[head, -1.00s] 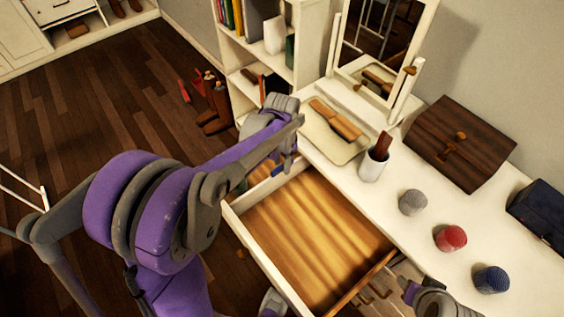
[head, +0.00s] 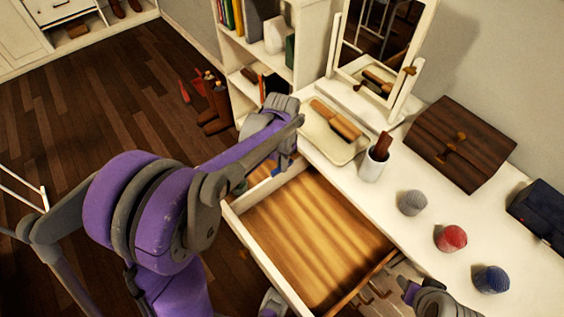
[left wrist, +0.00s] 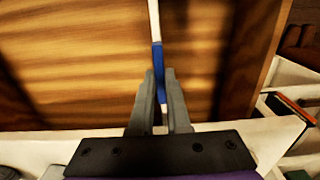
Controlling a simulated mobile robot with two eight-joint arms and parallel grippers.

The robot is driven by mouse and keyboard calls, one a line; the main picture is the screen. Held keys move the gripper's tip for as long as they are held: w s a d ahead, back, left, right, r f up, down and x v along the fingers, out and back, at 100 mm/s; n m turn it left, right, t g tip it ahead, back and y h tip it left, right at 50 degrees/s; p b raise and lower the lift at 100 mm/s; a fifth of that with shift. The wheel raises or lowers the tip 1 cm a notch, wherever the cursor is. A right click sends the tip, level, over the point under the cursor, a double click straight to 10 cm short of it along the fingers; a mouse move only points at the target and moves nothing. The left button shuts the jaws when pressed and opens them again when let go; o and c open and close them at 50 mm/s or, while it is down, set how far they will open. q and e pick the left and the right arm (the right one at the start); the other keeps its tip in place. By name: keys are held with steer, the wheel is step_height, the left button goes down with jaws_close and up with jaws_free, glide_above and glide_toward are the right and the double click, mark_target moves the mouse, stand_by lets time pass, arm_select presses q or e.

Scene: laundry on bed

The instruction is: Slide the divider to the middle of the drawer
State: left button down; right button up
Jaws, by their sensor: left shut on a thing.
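The drawer (head: 325,240) is pulled open from the white dressing table, with a bare striped wooden floor. The divider (head: 268,188) is a thin white strip standing near the drawer's left side in the head view. In the left wrist view the divider (left wrist: 154,22) has a blue section, and the wider space lies left of it. My left gripper (head: 283,162) is shut on the divider at the blue section, and its two fingers (left wrist: 160,80) flank it. Part of my right arm shows at the bottom right of the head view; its fingers are unclear.
On the tabletop (head: 405,175) stand a tray (head: 318,138) with a brush, a cup (head: 372,168), a mirror, a dark wooden box (head: 465,140) and three small round items. A white bookshelf (head: 230,50) stands behind.

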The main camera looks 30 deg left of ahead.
arm_select(q)
steer(key=shift+d, duration=0.1)
stand_by(0.6)
steer(key=s+d, duration=0.5)
steer(key=d, duration=0.7)
steer(key=shift+a, duration=0.1)
steer(key=c, duration=0.9)
jaws_free()
step_height(320, 180, up, 11)
steer(key=shift+f+p, duration=0.1)
steer(key=shift+p, duration=0.35)
